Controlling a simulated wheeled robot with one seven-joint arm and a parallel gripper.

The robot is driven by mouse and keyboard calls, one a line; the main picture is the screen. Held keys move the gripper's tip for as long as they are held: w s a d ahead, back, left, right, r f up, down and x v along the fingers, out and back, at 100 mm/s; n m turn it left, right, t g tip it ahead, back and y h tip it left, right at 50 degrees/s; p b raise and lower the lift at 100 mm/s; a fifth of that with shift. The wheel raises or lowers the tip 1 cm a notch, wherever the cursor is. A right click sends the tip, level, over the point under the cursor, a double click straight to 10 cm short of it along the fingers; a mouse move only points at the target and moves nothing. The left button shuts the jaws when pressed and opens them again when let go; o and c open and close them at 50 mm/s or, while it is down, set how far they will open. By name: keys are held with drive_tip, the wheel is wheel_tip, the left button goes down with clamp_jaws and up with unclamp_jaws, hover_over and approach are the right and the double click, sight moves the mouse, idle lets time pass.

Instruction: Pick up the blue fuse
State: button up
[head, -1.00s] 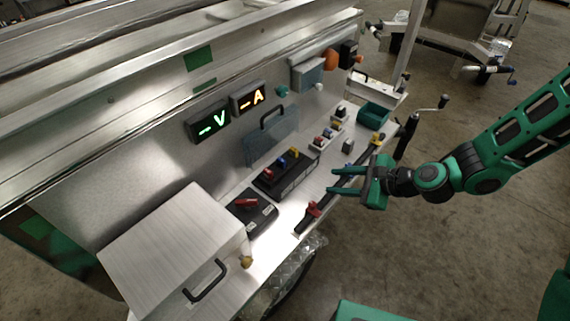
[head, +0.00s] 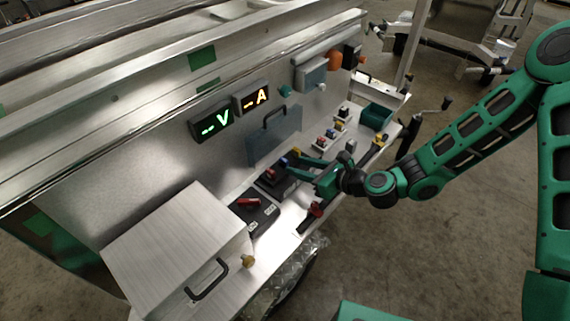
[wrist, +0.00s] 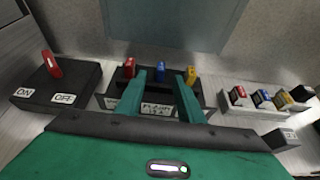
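A blue fuse (wrist: 161,70) stands upright in the middle of a black fuse block (wrist: 112,88), between a red fuse (wrist: 129,67) and a yellow fuse (wrist: 190,75). The blue fuse (head: 283,161) also shows in the head view, just ahead of my fingertips. My gripper (wrist: 159,76) is open and empty. In the wrist view its fingers point at the block, one on each side of the blue fuse; I cannot tell whether they touch it. Another blue fuse (wrist: 263,98) stands in a pale holder (wrist: 232,108) to the right, beside red, yellow and black ones.
A black ON/OFF switch box (wrist: 60,85) with a red lever (wrist: 52,64) stands left of the block. A metal box (head: 172,240) and a teal bin (head: 376,116) share the shelf.

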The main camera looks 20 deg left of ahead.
sight(288, 162)
drive_tip(key=x, duration=0.4)
drive_tip(key=shift+w+a+f, duration=0.25)
drive_tip(key=shift+a, duration=0.05)
drive_tip(key=shift+c, duration=0.6)
clamp_jaws()
drive_tip(key=shift+r, duration=0.2)
